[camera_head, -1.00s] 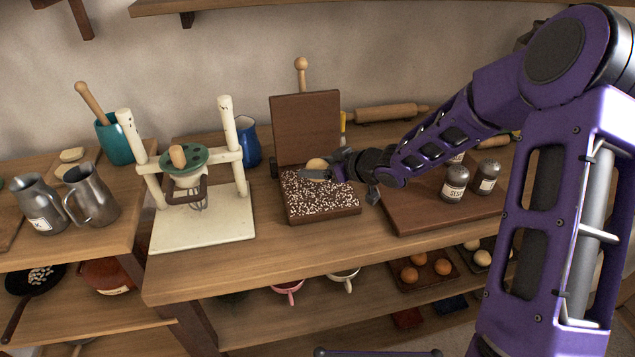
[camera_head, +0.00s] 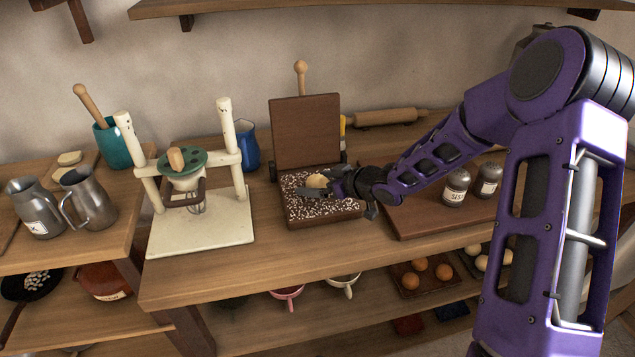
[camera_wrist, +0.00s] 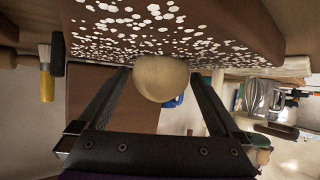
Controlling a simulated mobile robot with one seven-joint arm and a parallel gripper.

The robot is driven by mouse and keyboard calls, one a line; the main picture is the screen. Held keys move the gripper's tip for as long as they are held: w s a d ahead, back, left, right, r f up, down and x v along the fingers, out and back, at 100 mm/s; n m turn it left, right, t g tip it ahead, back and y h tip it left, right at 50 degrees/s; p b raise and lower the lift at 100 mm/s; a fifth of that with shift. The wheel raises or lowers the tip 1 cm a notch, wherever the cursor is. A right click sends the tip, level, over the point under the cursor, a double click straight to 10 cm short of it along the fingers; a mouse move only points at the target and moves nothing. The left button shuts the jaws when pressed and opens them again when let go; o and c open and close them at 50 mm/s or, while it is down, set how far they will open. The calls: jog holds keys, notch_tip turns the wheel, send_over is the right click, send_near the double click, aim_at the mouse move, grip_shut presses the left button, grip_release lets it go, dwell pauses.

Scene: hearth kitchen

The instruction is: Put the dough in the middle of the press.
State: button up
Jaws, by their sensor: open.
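The press is a brown wooden box with its lid (camera_head: 305,130) standing open at the back and a base plate (camera_head: 292,208) with white specks. The dough (camera_head: 317,181) is a pale round ball over the middle of the speckled plate, seemingly resting on it. My gripper (camera_head: 328,190) reaches in from the right, low over the plate, with its fingers open on either side of the dough. In the wrist view the dough (camera_wrist: 160,78) sits between the fingertips, against the speckled plate (camera_wrist: 180,35). The dough's underside is hidden.
A dark wooden board (camera_head: 420,222) with shaker jars (camera_head: 456,187) lies right of the press, under my arm. A cream stand (camera_head: 200,235) with a green-topped device is at left. A rolling pin (camera_head: 390,117) lies behind. The counter in front of the press is clear.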

jog(key=shift+r, duration=0.3)
jog(key=p+v, duration=0.3)
jog(key=v, duration=0.9)
jog(key=shift+f, duration=0.2)
